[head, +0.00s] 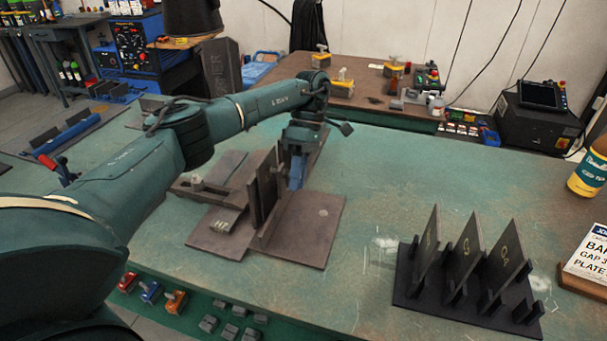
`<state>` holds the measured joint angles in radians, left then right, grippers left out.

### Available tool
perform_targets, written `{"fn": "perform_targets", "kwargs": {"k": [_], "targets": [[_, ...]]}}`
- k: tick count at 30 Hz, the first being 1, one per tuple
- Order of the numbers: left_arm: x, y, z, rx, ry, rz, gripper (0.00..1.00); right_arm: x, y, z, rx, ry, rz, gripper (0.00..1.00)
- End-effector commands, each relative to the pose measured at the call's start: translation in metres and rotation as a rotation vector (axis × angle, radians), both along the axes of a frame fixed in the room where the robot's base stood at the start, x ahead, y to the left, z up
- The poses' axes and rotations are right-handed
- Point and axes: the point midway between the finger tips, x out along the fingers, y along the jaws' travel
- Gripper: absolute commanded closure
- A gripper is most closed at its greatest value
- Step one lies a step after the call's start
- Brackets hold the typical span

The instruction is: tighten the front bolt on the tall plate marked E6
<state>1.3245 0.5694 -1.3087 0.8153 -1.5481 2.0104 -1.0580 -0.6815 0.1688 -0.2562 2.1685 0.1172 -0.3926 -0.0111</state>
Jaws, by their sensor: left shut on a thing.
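My left gripper (296,165) points down at the back right of a brown metal fixture on the green table. It is shut on a small blue piece (297,173), partly hidden by the fingers; I cannot tell what it is. Dark upright plates (264,196) stand in the fixture just left of the gripper. I cannot read an E6 mark on them, and no bolt can be made out there. The fixture's brown base plate (310,225) lies flat below. My right gripper is not in view.
A black rack (412,288) at the right holds three upright plates (466,252) with faint marks. A yellow bottle (589,172) and a sign (588,253) stand at the right edge. The middle right of the table is clear. Yellow blocks (342,88) sit on a bench behind.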

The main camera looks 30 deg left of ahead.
Motion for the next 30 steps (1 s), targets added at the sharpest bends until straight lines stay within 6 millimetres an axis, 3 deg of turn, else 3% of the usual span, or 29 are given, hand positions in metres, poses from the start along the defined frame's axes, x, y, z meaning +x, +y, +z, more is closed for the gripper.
{"fn": "perform_targets", "kwargs": {"k": [1,2,8,16,30], "targets": [[0.000,0.000,0.000,-0.001,-0.001,0.001,0.85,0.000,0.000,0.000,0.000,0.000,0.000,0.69],[0.000,0.000,0.000,-0.001,-0.001,0.001,0.73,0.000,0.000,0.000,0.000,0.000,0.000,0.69],[0.000,0.000,0.000,-0.001,-0.001,0.001,0.57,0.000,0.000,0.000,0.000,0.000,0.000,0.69],[0.001,0.000,0.002,0.000,-0.001,0.000,0.56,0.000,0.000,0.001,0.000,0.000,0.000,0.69],[0.019,0.004,0.034,0.000,-0.001,0.000,0.56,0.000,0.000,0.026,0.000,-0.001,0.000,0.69]]}}
